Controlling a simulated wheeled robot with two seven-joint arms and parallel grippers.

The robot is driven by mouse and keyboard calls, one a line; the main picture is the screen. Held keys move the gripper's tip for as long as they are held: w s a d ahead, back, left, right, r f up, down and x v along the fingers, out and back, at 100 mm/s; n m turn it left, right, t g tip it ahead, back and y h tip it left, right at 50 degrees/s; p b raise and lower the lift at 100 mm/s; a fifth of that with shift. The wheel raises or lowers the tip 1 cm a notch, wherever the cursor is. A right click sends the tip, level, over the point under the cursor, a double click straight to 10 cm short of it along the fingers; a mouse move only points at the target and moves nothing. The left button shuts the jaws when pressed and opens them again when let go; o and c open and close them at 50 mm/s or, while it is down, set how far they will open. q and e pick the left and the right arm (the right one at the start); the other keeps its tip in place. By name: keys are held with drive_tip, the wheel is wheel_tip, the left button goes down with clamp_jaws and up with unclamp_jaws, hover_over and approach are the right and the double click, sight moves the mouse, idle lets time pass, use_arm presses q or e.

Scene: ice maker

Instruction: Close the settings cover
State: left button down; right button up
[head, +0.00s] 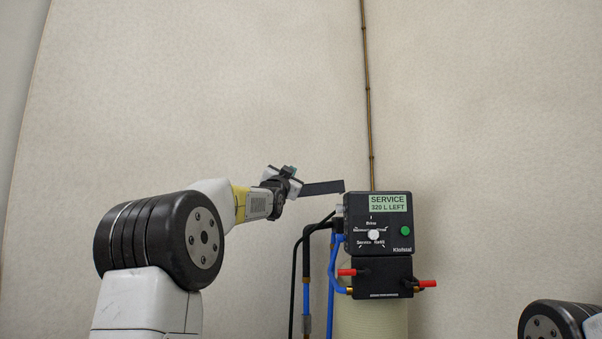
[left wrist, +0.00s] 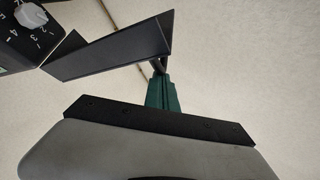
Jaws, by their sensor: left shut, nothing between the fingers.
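The settings cover (head: 322,188) is a thin black flap standing open, reaching out to the left from the upper left of the black control box (head: 352,243). In the left wrist view the cover (left wrist: 110,50) is an angled dark panel, joined near the box corner at upper left. A grey numbered knob (left wrist: 32,15) on the box shows uncovered there. My left gripper (head: 297,183) is shut and empty at the cover's outer end. In the left wrist view its green fingers (left wrist: 161,80) lie close to the cover's free end; I cannot tell whether they touch. My right gripper is out of view.
The box front has a green display (head: 388,203), a white dial (head: 373,235) and a green button (head: 405,230). Blue and black hoses (head: 307,270) hang left of it. Red-handled valves (head: 427,284) sit below. A thin pole (head: 368,100) rises behind. Space above is clear.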

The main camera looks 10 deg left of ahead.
use_arm(q)
wheel_tip(320, 180, down, 12)
drive_tip(key=n+y, duration=0.8)
drive_tip(key=n, duration=0.4)
drive_tip(key=w+d+f+n+g+y, duration=0.1)
drive_tip(key=d+f+n+g+y, duration=0.4)
drive_tip(key=d+f+n, duration=0.4)
drive_tip(key=f+n, duration=0.1)
drive_tip(key=n, duration=0.3)
drive_tip(key=shift+w+f+n+g+y, duration=0.2)
drive_tip(key=shift+w+n+g+y, duration=0.15)
drive_tip(key=shift+n+g+y, duration=0.05)
drive_tip(key=shift+d, duration=0.1)
